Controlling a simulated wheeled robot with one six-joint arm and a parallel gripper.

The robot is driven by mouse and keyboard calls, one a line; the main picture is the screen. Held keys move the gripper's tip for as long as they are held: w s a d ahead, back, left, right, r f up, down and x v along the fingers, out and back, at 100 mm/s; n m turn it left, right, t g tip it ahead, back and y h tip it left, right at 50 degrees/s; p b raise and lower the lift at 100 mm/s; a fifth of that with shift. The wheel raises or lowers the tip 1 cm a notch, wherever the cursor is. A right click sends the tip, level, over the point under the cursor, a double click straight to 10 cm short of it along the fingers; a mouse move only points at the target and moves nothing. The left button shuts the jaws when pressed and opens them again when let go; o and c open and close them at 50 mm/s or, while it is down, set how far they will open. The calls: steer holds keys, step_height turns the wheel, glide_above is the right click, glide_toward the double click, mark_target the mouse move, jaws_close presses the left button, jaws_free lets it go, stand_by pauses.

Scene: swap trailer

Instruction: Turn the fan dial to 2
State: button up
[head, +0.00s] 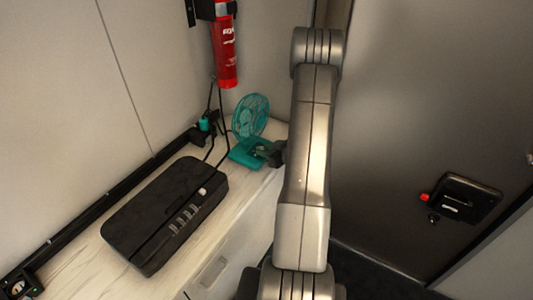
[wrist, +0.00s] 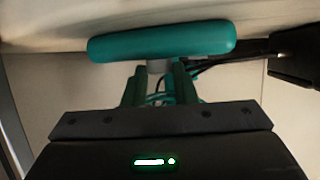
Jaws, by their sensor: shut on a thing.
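The teal desk fan (head: 250,117) stands at the far end of the counter, its round caged head above a flat teal base (head: 243,153). My gripper (head: 266,152) is at the right side of the base, reaching in from the right. In the wrist view, a rounded teal part of the fan (wrist: 160,41) spans the upper middle. A short pale grey knob, seemingly the dial (wrist: 159,66), shows just below it. My gripper (wrist: 158,82) is shut on the dial, its fingers on either side. The dial's marks and pointer cannot be read.
A black box-like device (head: 166,212) lies on the counter (head: 225,220) in front of the fan, with dark cables behind it. A red fire extinguisher (head: 225,50) hangs on the wall above the fan. A black latch (head: 467,198) is on the grey door at right.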

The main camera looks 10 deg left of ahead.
steer(key=b, duration=0.1)
steer(key=m+t+b, duration=0.1)
steer(key=m+t+h+b, duration=0.1)
steer(key=shift+s+a+f+b, duration=0.25)
steer(key=shift+s+f+b, duration=0.05)
steer(key=shift+f+b, duration=0.1)
steer(key=m+h+b, duration=0.1)
steer(key=m+t+h+b, duration=0.1)
steer(key=b, duration=0.1)
steer(key=m+t+h+b, duration=0.1)
steer(key=b, duration=0.1)
steer(key=shift+s+a+r, duration=0.2)
steer(key=shift+a+r, duration=0.05)
steer(key=shift+a, duration=0.05)
steer(key=shift+s+a+r+m+t+h+b, duration=0.1)
steer(key=shift+m+t+h+b, duration=0.35)
steer(key=shift+m+h+b, duration=0.25)
steer(key=shift+a+r+m+t+h+b, duration=0.1)
steer(key=shift+m+t+h+b, duration=0.35)
steer(key=shift+m+h, duration=0.75)
steer(key=o, duration=1)
steer(key=p+v, duration=0.1)
steer(key=v, duration=1.3)
steer(key=shift+a+f, duration=0.1)
steer(key=shift+f, duration=0.1)
